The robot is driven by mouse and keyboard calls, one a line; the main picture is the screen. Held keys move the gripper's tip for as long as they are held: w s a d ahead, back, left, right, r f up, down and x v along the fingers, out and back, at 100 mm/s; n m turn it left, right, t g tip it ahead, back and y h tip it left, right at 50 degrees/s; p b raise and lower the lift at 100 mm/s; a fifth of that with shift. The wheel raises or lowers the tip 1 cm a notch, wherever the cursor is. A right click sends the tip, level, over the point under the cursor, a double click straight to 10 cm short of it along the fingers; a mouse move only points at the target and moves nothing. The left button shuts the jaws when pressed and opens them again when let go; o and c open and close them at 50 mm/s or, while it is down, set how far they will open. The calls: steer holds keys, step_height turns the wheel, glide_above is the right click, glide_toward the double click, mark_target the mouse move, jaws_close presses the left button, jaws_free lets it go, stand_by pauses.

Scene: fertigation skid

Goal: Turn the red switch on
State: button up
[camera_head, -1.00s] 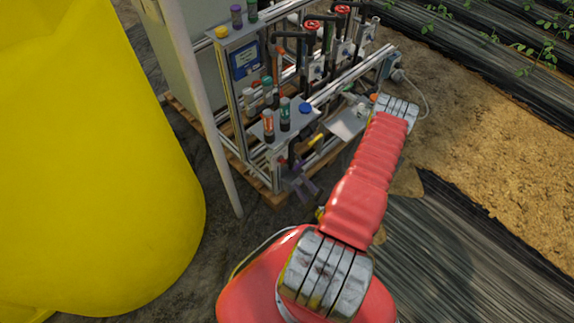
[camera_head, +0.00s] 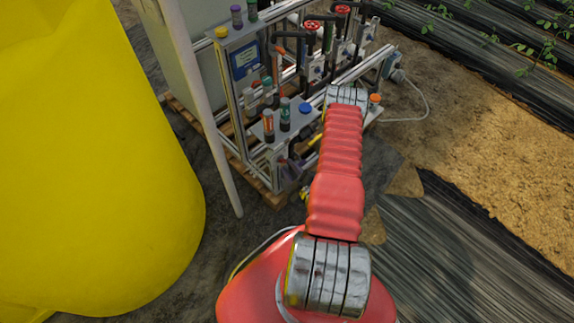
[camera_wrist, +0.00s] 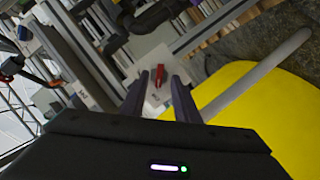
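The red switch (camera_wrist: 158,74) shows in the wrist view as a small red lever on a pale plate (camera_wrist: 150,58). It appears between the two dark fingers of my gripper (camera_wrist: 161,84), closer to the right one. The fingers are apart with a gap on both sides of the switch, and I see no contact. How far the fingertips are from the plate is hard to tell. In the head view my gripper (camera_head: 291,170) is partly hidden by my arm, low at the front of the skid frame (camera_head: 252,135). I cannot make out the switch clearly there.
Several colored knobs, including a blue one (camera_head: 305,108) and an orange one (camera_head: 375,98), stand on the skid. Red valve wheels (camera_head: 312,25) are behind. A yellow tank (camera_head: 90,170) and a pale post (camera_head: 205,120) stand at left. Open ground lies right.

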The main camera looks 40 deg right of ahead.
steer(key=shift+x, duration=1.1)
steer(key=shift+c, duration=0.5)
jaws_close()
steer(key=shift+d, duration=0.15)
